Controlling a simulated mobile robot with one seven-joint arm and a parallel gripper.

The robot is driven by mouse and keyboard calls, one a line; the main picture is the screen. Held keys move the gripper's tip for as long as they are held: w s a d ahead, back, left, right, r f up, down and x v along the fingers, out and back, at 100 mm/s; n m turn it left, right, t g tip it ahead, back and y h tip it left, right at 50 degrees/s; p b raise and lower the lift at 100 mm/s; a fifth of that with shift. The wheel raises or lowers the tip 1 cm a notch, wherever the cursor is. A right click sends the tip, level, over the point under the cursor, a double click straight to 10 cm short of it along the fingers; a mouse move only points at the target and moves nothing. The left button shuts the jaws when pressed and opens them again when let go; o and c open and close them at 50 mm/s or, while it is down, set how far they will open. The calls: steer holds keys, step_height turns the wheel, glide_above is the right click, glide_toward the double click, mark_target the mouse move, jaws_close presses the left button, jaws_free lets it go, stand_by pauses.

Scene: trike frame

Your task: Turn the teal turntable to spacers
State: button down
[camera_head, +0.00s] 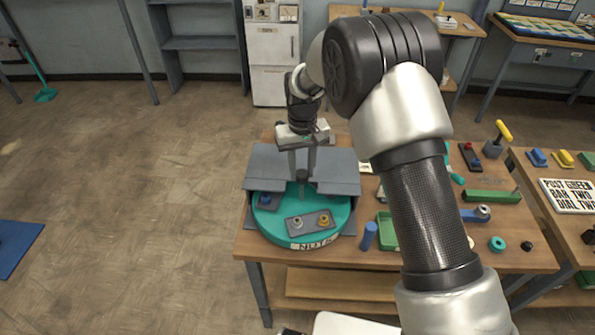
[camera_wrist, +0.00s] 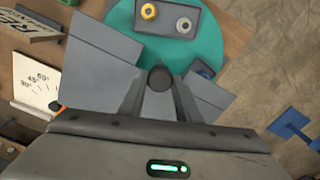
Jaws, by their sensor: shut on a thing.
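The teal turntable (camera_head: 278,226) sits at the left end of the workbench; it also shows in the wrist view (camera_wrist: 210,45). Its front rim carries a label that seems to read NUTS (camera_head: 313,244). A grey tray (camera_head: 310,230) with a silver nut and a yellow nut lies at the front of the disc. A second grey tray with a blue part (camera_head: 265,199) is at the left, partly under the cover. My gripper (camera_head: 301,172) points down and is shut on the dark central post (camera_wrist: 160,78). No spacers label is visible.
Grey cover panels (camera_head: 264,168) flank the post and hide the turntable's back part. A blue cylinder (camera_head: 368,235) and a green tray (camera_head: 386,229) stand just right of the disc. My arm hides part of the bench. The floor at left is mostly clear.

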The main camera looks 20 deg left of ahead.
steer(key=shift+n+b, duration=0.6)
steer(key=shift+n, duration=1.8)
steer(key=shift+r+n, duration=0.1)
steer(key=shift+n, duration=4.9)
steer(key=shift+n+p, duration=0.3)
steer(key=shift+n, duration=2.4)
steer(key=c, duration=1.3)
jaws_free()
steer(key=shift+s, duration=0.1)
step_height(320, 180, up, 17)
steer(key=shift+r, duration=0.2)
